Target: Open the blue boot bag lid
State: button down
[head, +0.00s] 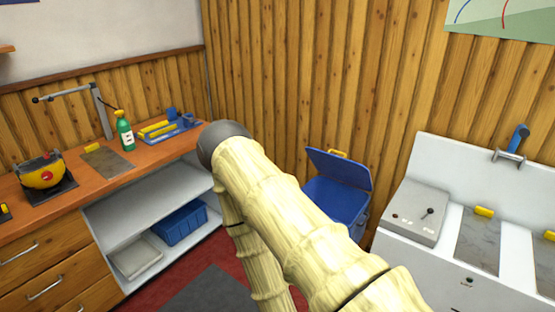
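The blue boot bag (336,200) stands on the floor against the plank wall, right of centre in the head view. Its darker blue lid (340,168) is raised and tilted, with its upper edge toward the wall. A small yellow piece (337,153) shows at the lid's upper edge. My pale, ribbed arm crosses in front and hides the bag's lower left part. My gripper is not in view, so its place relative to the lid cannot be told.
A wooden bench (150,156) with a green bottle (124,134) and a yellow-and-red device (41,171) is at left. A blue crate (180,223) sits on its lower shelf. A white unit with a grey box (416,211) stands close right of the bag.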

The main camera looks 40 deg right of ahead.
aim_at(350, 172)
jog(key=u, duration=0.35)
jog(key=i, duration=1.15)
jog(key=z, duration=0.8)
jog(key=i, duration=0.9)
jog(key=z, duration=0.9)
